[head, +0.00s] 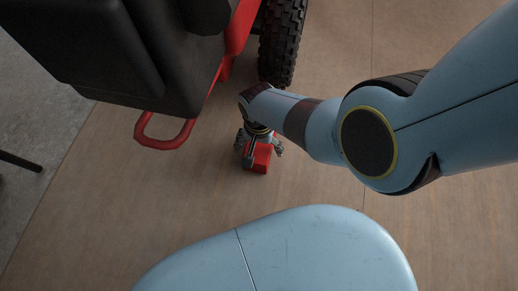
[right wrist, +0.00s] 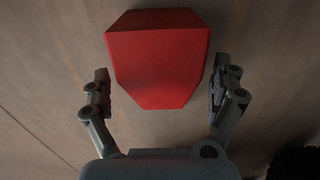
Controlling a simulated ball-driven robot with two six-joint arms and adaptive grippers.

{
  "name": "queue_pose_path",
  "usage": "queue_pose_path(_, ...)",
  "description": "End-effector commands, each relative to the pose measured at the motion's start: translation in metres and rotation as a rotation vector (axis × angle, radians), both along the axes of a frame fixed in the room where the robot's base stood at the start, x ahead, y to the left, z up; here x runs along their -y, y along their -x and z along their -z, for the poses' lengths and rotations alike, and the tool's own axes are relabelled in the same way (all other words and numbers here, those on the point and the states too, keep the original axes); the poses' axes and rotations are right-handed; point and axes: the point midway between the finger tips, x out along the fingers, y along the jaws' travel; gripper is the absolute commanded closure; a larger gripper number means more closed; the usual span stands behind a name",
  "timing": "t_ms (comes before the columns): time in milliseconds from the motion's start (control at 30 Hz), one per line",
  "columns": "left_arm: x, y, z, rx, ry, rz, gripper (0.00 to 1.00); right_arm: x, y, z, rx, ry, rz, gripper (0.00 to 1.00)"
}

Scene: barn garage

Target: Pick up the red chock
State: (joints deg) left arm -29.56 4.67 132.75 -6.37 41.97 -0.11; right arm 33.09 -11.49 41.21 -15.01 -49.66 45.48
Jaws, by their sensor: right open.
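In the right wrist view the chock (right wrist: 157,60) fills the upper middle, with a wide face and a sloped lower part. My right gripper (right wrist: 163,90) is open there, with one finger on each side of the chock's lower part and a visible gap at both sides. My left gripper is not in view.
A black and red vehicle (head: 150,50) stands at the upper left, with a red bar loop (head: 165,143) low at its side. Its black knobbly tyre (head: 282,42) is just beyond the chock. The wooden floor (head: 150,215) is clear left of the chock.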

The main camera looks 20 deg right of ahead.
Motion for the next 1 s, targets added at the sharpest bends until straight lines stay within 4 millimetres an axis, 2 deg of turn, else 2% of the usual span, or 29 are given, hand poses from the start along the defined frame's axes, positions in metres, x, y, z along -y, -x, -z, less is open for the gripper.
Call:
queue_pose_path(133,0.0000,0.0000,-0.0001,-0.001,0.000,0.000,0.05,0.0002,-0.0003,-0.0004,0.001,0.001,0.000,0.06)
queue_pose_path(767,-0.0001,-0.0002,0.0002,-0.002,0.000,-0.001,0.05,0.0004,0.0000,-0.0002,0.000,0.000,0.000,0.88)
queue_pose_path(800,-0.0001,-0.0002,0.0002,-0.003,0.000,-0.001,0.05,0.0002,-0.0008,-0.0006,0.001,0.001,0.000,0.91)
queue_pose_path(1000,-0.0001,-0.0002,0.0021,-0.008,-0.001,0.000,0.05,0.0003,-0.0008,-0.0006,0.001,0.001,0.000,0.91)
